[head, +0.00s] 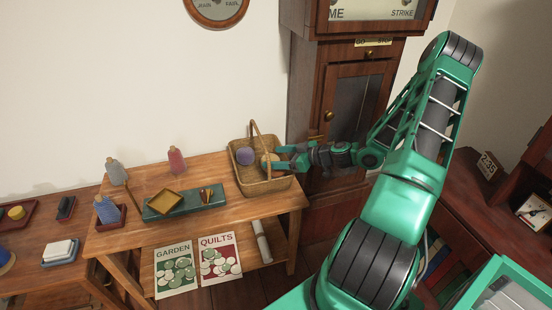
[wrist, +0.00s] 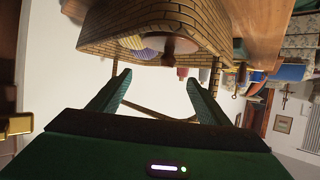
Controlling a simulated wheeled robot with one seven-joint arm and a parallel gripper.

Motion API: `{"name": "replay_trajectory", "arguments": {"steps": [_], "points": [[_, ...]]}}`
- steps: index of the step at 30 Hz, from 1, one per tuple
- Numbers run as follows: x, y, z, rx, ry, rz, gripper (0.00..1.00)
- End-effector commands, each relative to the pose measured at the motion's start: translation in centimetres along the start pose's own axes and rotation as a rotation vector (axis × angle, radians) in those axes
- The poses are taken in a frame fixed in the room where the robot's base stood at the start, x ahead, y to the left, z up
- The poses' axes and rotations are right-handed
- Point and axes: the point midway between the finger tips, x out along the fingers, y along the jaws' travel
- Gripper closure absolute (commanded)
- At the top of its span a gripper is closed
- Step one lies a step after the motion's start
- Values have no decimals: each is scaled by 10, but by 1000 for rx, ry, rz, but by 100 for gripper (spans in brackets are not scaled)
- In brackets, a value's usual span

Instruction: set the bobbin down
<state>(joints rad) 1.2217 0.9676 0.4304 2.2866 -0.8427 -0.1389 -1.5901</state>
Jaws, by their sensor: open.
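A tan, rounded wooden piece that looks like the bobbin (head: 268,159) is in the wicker basket (head: 245,180), at its right side, beside a purple ball (head: 245,156). My gripper (head: 277,157) is at the basket's right rim, its fingers apart and pointing left at the wooden piece. In the wrist view, the brown wooden piece (wrist: 170,46) shows inside the basket, beyond my open fingers (wrist: 157,82). Nothing is between the fingertips there. The basket wall hides the piece's lower part.
The basket's arched handle (head: 258,140) rises close to my gripper. A green tray (head: 185,202) with a yellow dish lies left of the basket. Red (head: 177,162), grey (head: 116,172) and blue (head: 107,210) spool-like things stand on the table. A tall clock cabinet (head: 350,110) stands behind.

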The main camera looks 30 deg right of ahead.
Motion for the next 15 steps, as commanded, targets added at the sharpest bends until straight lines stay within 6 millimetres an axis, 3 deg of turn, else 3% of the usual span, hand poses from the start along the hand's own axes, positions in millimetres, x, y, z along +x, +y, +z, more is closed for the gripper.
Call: {"name": "replay_trajectory", "arguments": {"steps": [15], "points": [[-94, 1, 0, 0, -1, 5, 29]]}}
